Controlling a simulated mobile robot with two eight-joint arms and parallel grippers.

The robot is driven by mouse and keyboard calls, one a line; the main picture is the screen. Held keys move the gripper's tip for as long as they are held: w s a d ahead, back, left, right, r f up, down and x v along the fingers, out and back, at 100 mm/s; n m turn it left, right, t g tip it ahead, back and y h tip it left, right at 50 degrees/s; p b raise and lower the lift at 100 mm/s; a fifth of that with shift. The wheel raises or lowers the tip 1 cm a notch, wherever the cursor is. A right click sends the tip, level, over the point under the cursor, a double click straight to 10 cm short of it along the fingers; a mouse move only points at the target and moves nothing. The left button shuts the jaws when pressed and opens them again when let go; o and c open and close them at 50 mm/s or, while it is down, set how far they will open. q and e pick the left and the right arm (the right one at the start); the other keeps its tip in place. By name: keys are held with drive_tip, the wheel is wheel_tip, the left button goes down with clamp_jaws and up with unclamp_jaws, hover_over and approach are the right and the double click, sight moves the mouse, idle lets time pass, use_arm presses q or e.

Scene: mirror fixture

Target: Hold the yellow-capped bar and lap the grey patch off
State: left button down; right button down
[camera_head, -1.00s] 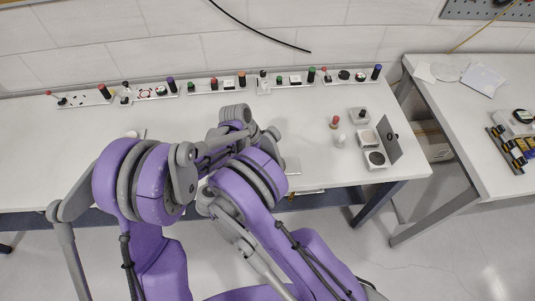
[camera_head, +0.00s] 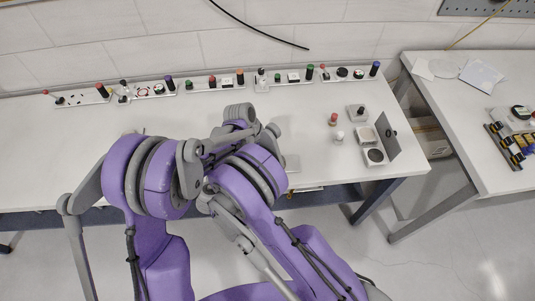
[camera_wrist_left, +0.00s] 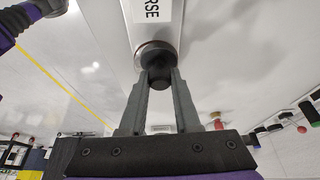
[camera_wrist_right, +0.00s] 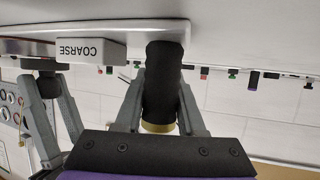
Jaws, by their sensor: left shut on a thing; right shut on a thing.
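In the right wrist view my right gripper (camera_wrist_right: 160,85) is shut on a black bar (camera_wrist_right: 162,70) with a yellow cap (camera_wrist_right: 157,127) at one end. The bar's other end meets a pale plate (camera_wrist_right: 150,28) beside a block labelled COARSE (camera_wrist_right: 88,50). In the left wrist view my left gripper (camera_wrist_left: 158,82) is shut on a black knob (camera_wrist_left: 155,68) under a white piece whose label (camera_wrist_left: 153,10) reads "RSE". My left gripper also shows in the right wrist view (camera_wrist_right: 50,85), next to the right one. In the head view my arms hide both grippers. I cannot make out the grey patch.
Panels with coloured knobs (camera_head: 215,82) line the wall side of the white table (camera_head: 320,165). A red-topped piece (camera_head: 333,119), a white piece (camera_head: 339,137) and square pads (camera_head: 374,156) stand at right by an upright grey plate (camera_head: 388,135). A second table (camera_head: 475,140) stands further right.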

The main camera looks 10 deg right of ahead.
use_arm(q)
drive_tip(key=shift+s+d+f, duration=0.1)
drive_tip(key=shift+s+d, duration=0.1)
drive_tip(key=shift+d, duration=1.05)
drive_tip(key=shift+s+d+f, duration=0.1)
drive_tip(key=shift+s+d, duration=0.1)
drive_tip(key=shift+d, duration=1)
drive_tip(key=shift+d+f, duration=0.1)
drive_tip(key=shift+f, duration=0.05)
drive_tip(key=shift+w+a+f, duration=0.1)
drive_tip(key=shift+a+f, duration=0.1)
drive_tip(key=shift+a, duration=1)
drive_tip(key=shift+s+a+f, duration=0.1)
drive_tip(key=shift+a, duration=0.95)
drive_tip(key=shift+s+a+f, duration=0.1)
drive_tip(key=shift+a, duration=0.9)
drive_tip(key=r, duration=0.5)
drive_tip(key=shift+w+a, duration=0.1)
drive_tip(key=shift+w, duration=0.15)
drive_tip(key=shift+r, duration=0.7)
